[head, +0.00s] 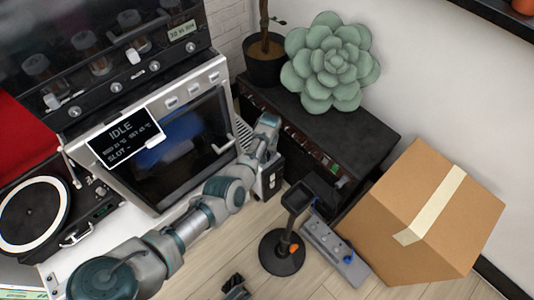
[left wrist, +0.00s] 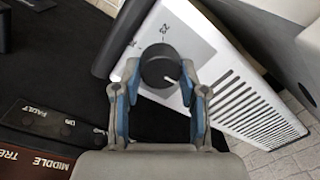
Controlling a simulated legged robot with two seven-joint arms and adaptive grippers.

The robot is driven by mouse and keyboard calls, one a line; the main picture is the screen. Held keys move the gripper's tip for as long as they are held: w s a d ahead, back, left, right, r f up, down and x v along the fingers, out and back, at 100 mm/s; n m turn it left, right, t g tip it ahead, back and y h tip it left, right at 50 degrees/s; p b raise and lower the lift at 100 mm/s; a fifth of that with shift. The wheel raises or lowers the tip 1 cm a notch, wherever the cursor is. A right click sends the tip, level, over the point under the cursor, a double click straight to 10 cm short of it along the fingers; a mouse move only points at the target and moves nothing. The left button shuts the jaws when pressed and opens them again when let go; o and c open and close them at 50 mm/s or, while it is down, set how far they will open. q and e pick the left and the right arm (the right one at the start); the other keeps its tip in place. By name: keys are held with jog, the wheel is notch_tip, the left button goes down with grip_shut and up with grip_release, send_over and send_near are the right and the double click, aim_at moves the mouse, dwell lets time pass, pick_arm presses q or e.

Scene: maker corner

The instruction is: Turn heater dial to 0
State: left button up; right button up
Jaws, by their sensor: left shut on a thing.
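The heater (left wrist: 222,75) is a white panel with slotted vents in the left wrist view. Its round dark dial (left wrist: 158,64) has a white pointer mark aimed at the lower right of the picture, and small printed marks stand above it. My left gripper (left wrist: 160,80) is shut on the dial, one fingertip on each side. In the head view my left gripper (head: 268,122) is at the right side of the oven, over a slotted white panel, and my arm hides the dial. A dark end of what looks like my right gripper (head: 235,287) shows at the bottom edge, too little to judge its jaws.
An oven (head: 185,145) with an IDLE display stands left of my left gripper. A black cabinet (head: 350,130) holds a succulent (head: 332,62) and a pot (head: 266,70). A cardboard box (head: 425,215), a black stand (head: 282,250) and a grey switch strip (head: 335,252) are at the right.

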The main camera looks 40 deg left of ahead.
pick_arm(q)
jog(key=o, duration=1.1)
jog(key=shift+o, duration=0.2)
jog(key=shift+r, duration=0.35)
notch_tip(320, 180, up, 11)
jog(key=shift+w+d, duration=0.25)
